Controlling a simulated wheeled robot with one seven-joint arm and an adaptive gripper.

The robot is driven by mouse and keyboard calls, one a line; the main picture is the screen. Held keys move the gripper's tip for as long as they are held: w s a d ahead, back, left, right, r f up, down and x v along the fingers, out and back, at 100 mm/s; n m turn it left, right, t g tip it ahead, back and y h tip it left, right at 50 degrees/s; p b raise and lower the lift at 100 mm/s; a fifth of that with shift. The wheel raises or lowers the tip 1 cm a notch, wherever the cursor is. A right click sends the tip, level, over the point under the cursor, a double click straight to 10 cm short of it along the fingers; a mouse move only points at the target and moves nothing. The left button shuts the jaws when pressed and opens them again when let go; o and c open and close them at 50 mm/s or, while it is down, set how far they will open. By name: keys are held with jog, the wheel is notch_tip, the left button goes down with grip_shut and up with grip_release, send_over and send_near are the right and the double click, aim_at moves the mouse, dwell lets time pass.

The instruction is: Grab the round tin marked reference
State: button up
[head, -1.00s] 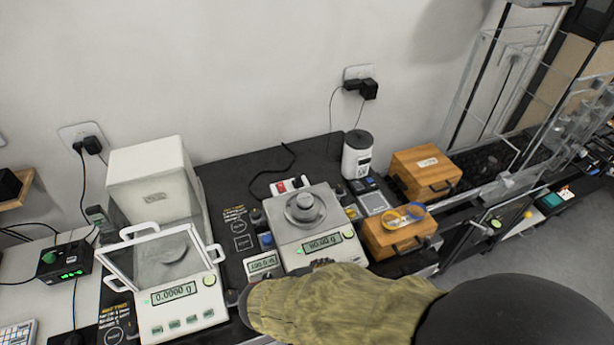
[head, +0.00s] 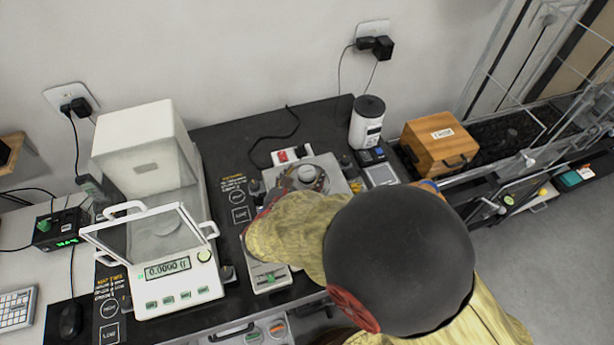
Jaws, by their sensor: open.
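A white cylinder with a black lid and a small dark panel (head: 366,126) stands upright at the back right of the black table. No "reference" label is readable anywhere.
A white balance with an open clear shield (head: 170,290) stands at left, reading 0.0000. A wooden box (head: 437,145) stands at right. Small dark devices (head: 372,160) sit beside the middle balance. A black cable (head: 275,133) lies on bare tabletop behind.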

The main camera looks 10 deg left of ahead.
jog(key=shift+x, duration=1.35)
jog(key=shift+s, duration=0.1)
jog(key=c, duration=0.3)
jog(key=c, duration=1.1)
